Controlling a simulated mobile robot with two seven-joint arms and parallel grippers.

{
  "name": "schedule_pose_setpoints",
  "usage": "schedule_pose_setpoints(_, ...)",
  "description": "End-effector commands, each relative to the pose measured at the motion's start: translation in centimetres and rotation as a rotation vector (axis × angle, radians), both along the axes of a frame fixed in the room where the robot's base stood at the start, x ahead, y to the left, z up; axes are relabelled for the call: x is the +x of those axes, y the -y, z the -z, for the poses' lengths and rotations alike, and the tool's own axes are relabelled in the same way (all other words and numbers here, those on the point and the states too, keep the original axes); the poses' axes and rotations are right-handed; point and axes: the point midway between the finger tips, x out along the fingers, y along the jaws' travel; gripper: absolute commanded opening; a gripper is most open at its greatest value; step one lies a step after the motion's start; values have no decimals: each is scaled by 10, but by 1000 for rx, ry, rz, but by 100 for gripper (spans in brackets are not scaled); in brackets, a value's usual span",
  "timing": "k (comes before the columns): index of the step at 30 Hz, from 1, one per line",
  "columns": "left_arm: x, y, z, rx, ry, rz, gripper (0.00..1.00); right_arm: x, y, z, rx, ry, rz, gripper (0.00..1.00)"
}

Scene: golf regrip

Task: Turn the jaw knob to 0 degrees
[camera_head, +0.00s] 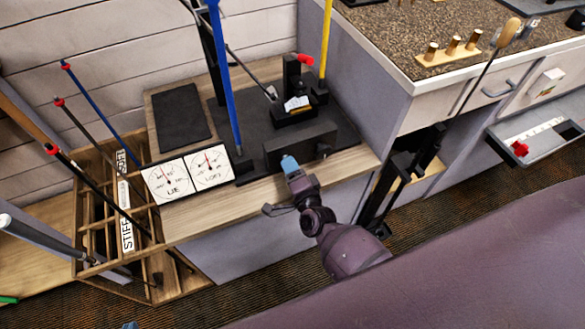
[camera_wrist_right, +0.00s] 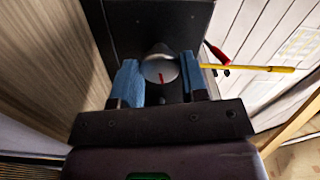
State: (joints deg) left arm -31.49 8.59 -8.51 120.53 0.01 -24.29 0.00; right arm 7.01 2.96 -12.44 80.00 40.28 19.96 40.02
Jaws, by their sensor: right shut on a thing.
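The jaw knob (camera_wrist_right: 160,69) is a round silver knob with a short red mark on its face, on the dark block of the bench fixture (camera_head: 300,149). The red mark looks close to upright in the right wrist view. My right gripper (camera_head: 290,165) reaches the front of this block, and its blue fingers (camera_wrist_right: 162,80) are shut on the knob, one on each side. In the head view the gripper hides the knob. Only a small blue tip, apparently of my left gripper (camera_head: 130,325), shows at the bottom edge.
Two white dial cards, LIE (camera_head: 169,180) and LOFT (camera_head: 209,167), stand left of the fixture. A blue shaft (camera_head: 224,80) and a yellow shaft (camera_head: 326,40) rise from the bench. A wooden club rack (camera_head: 103,225) stands at the left.

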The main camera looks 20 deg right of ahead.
Motion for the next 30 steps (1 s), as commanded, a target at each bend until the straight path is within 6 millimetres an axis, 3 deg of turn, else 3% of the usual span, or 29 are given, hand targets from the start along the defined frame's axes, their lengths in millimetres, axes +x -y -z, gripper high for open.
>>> schedule_pose_setpoints(9, 6, 1, -16, -1, 28, 0, 0, 0, 0, -2, -299, 11, 1, 16)
schedule_pose_setpoints(30, 1, -2, -27, -1, 36, -9, 0, 0, 0, -1, -958, 32, 1, 16)
